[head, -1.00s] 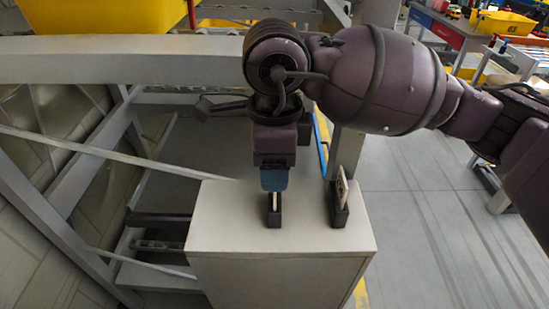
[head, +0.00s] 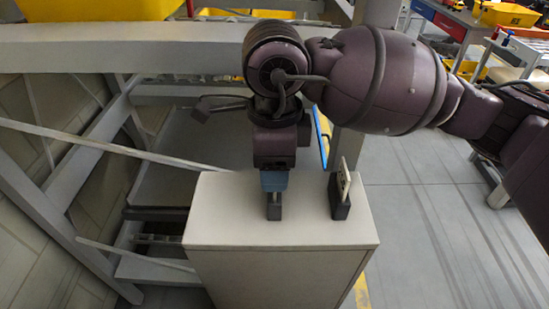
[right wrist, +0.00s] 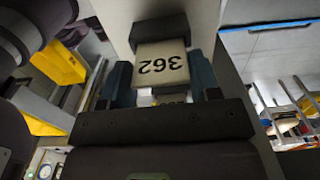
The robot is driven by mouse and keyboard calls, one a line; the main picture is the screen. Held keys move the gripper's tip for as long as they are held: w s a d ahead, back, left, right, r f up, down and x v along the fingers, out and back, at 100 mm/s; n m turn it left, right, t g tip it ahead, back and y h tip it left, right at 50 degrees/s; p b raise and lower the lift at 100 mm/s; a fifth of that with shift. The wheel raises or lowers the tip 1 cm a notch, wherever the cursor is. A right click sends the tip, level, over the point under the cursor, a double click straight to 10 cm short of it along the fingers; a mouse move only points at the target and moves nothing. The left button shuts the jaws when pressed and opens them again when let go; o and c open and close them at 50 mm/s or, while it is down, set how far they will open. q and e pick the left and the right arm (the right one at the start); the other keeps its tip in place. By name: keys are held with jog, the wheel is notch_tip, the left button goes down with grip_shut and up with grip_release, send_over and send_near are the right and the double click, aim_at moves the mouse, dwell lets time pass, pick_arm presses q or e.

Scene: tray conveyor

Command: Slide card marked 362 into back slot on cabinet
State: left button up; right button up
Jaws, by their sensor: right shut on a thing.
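My right gripper (head: 274,190) points down over the white cabinet (head: 225,225), directly above the left dark slot block (head: 274,210). It is shut on the card marked 362 (right wrist: 163,64), which shows upside down between the blue fingers in the right wrist view. The card's far end meets the dark slot block, which also shows in that view (right wrist: 160,28); how deep it sits I cannot tell. In the head view the fingers hide this card. A second dark slot block (head: 341,209) at the right holds another upright pale card (head: 344,180). My left gripper is not in view.
Grey frame beams (head: 130,48) stand behind and left of the cabinet. Open floor (head: 430,220) lies to the right. Yellow bins (head: 505,14) and a work table stand at the back right.

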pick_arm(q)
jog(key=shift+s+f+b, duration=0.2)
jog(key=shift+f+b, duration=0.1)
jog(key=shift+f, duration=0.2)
pick_arm(e)
jog(key=shift+f, duration=0.7)
jog(key=o, duration=1)
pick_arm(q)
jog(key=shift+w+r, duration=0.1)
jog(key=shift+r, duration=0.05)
pick_arm(e)
notch_tip(320, 180, up, 4)
jog(key=shift+f+p, duration=0.2)
jog(key=shift+p, duration=0.1)
notch_tip(320, 180, up, 6)
jog(key=shift+r+p, duration=0.25)
jog(key=shift+p, duration=0.05)
jog(key=shift+r, duration=0.35)
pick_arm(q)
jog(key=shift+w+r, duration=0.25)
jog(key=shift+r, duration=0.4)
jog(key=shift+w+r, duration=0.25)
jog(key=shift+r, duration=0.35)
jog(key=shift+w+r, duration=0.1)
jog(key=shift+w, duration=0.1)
